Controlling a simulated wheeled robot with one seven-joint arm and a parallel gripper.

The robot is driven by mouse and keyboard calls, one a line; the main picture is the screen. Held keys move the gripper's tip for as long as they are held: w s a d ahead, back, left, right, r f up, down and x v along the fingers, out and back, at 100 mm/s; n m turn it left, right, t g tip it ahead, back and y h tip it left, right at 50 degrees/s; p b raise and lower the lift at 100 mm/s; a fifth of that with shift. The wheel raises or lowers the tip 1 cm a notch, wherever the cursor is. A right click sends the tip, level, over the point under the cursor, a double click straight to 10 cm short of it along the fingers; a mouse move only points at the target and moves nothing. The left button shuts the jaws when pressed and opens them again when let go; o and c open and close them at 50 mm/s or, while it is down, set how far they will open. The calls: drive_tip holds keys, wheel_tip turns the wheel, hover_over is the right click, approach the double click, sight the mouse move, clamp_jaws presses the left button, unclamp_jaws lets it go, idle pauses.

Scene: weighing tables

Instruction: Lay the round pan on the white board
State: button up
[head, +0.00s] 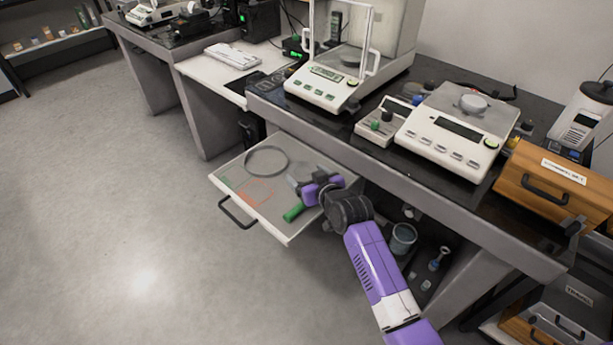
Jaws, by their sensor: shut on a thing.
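The round pan (267,161) is a shallow grey disc with a darker rim. It shows over the far left part of the white board (285,233), a pale pull-out surface with a black handle at its front. I cannot tell whether the pan rests flat on the board or is held just above it.
The dark bench (400,165) overhangs behind, bearing a glass-shielded balance (322,88) and a flat scale (455,130). A bucket (403,239) stands below. The floor at left is clear.

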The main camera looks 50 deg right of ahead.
drive_tip(key=o, duration=1.4)
drive_tip(key=shift+f, duration=0.1)
drive_tip(key=shift+s+r, duration=0.1)
drive_tip(key=shift+r, duration=0.1)
drive_tip(key=p+v, duration=0.1)
drive_tip(key=v, duration=1.1)
